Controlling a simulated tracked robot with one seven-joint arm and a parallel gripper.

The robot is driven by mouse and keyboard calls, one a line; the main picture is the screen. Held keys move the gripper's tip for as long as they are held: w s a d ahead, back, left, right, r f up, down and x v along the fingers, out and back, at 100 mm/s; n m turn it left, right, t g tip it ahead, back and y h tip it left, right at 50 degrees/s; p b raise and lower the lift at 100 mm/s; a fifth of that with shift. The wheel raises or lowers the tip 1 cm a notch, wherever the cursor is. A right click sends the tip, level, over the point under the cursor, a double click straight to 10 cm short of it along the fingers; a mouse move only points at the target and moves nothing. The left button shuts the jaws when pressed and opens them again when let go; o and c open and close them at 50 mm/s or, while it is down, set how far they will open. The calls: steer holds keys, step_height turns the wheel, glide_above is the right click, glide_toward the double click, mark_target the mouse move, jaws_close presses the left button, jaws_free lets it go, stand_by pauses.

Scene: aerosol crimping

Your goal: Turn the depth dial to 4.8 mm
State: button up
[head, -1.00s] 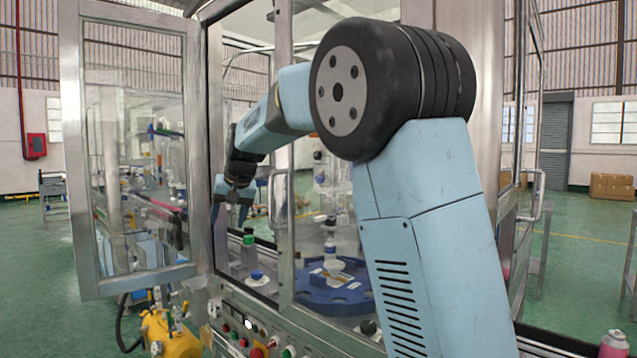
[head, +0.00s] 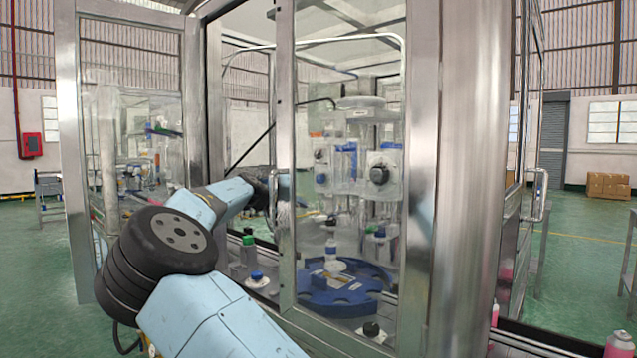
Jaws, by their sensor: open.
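A round black knob (head: 379,174) on a pale plate, which looks like the depth dial, sits on the front of the machine head behind the glass. Its scale is too small to read. My arm (head: 215,200) reaches from the lower left through the open front of the enclosure. Its dark wrist (head: 262,176) ends at the metal door post, left of the knob and apart from it. The post hides my gripper, so its fingers do not show.
The metal post (head: 283,130) and glass pane stand between the camera and the machine. A blue rotary table (head: 345,301) lies below the head. A second black knob (head: 371,329) sits low at the front.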

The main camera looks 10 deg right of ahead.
step_height(320, 180, up, 8)
steer(key=a+t+h, duration=0.2)
steer(key=a+h, duration=0.1)
steer(key=h, duration=0.1)
steer(key=x, duration=1.3)
steer(key=shift+w+d+r+n, duration=0.15)
steer(key=shift+d+r+n, duration=0.05)
steer(key=shift+d+n, duration=0.15)
steer(key=c, duration=1)
